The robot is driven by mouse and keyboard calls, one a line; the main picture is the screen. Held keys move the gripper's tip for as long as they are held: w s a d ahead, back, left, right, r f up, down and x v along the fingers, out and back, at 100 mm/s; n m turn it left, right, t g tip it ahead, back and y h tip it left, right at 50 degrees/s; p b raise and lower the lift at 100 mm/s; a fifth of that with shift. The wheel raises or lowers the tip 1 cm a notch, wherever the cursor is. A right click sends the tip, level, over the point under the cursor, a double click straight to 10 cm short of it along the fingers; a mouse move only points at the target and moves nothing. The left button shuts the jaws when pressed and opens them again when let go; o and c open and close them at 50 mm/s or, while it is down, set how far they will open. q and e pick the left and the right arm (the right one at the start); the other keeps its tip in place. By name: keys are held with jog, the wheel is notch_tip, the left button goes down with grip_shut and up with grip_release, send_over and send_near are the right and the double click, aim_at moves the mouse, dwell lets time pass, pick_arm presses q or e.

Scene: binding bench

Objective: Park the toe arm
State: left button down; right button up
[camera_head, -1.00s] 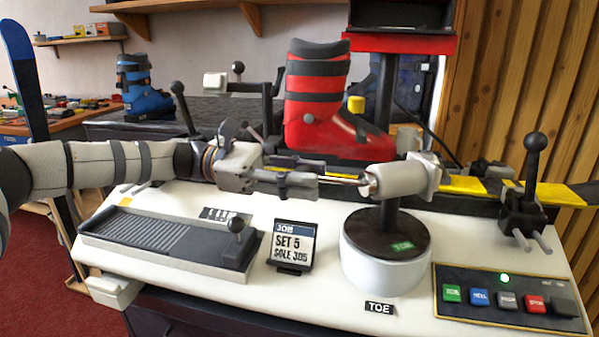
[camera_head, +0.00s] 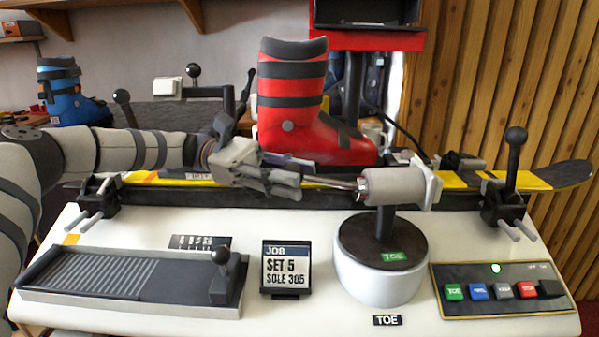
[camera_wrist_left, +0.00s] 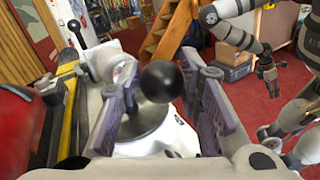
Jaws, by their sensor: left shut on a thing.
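The toe arm (camera_head: 395,187) is a pale grey cylinder with a shiny rod pointing left, on a post above a round white base (camera_head: 378,276) marked TOE. My left gripper (camera_head: 301,184) comes in from the left and is shut at the rod's left end. In the left wrist view a black ball knob (camera_wrist_left: 160,82) sits between its two purple-grey fingers (camera_wrist_left: 165,104). The knob is hidden by the fingers in the head view. In the left wrist view my right gripper (camera_wrist_left: 268,70) hangs clear of the bench; its jaws are too small to read.
A yellow and black ski (camera_head: 455,180) lies behind the toe arm, with clamps (camera_head: 507,195) near its ends. A red boot (camera_head: 305,110) stands behind it. In front are a grey tray with a lever (camera_head: 130,275), a job card (camera_head: 286,268) and a button panel (camera_head: 503,290).

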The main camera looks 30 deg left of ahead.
pick_arm(q)
jog(key=shift+f, duration=0.3)
jog(key=c, duration=1.2)
grip_release()
jog(key=shift+r, duration=0.15)
notch_tip(320, 180, up, 10)
